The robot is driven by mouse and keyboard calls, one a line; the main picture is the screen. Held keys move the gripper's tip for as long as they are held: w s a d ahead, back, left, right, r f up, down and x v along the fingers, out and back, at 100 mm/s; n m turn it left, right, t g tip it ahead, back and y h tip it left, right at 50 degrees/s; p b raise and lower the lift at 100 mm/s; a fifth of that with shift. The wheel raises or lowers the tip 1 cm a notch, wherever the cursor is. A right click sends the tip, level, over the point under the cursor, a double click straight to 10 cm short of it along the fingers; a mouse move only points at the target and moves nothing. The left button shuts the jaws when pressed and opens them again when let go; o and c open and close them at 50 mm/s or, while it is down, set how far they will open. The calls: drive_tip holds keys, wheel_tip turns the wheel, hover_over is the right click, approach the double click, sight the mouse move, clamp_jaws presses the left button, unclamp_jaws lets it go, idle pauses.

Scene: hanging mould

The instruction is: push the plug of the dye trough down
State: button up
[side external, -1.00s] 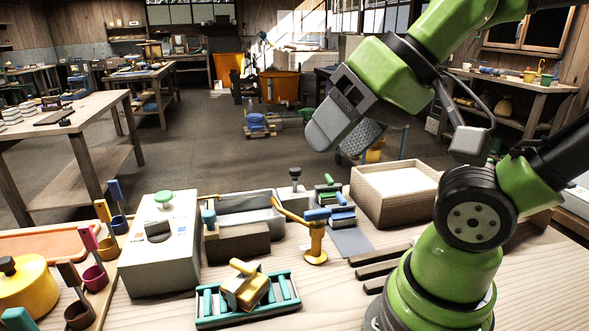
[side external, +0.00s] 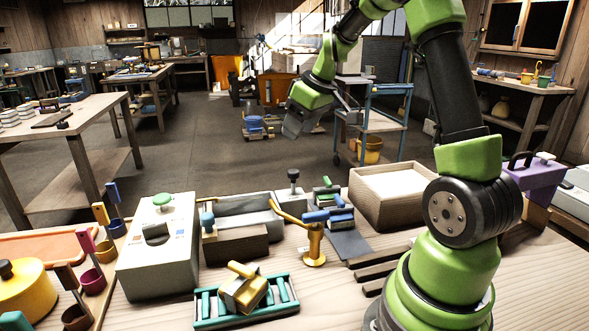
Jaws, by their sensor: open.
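A grey trough (side external: 250,204) stands at the middle back of the bench, behind a brown block. A blue-topped upright piece (side external: 208,220) stands at its left front corner, and a black-knobbed grey post (side external: 293,184) stands at its right end. I cannot tell which of these, if either, is the plug. My gripper (side external: 291,130) is open and empty, high above and beyond the back of the bench, well apart from the trough. Its fingers show small and point down.
A yellow tap (side external: 314,243) stands right of the trough. A grey box with a green knob (side external: 163,199) stands left of it. A teal rack (side external: 212,308) with a yellow block lies in front. A wooden box (side external: 385,215) is at the right.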

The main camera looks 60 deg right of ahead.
approach(293, 171)
drive_tip(key=shift+n, duration=0.3)
drive_tip(key=x, duration=0.9)
drive_tip(key=shift+f, duration=0.1)
drive_tip(key=shift+c, duration=0.2)
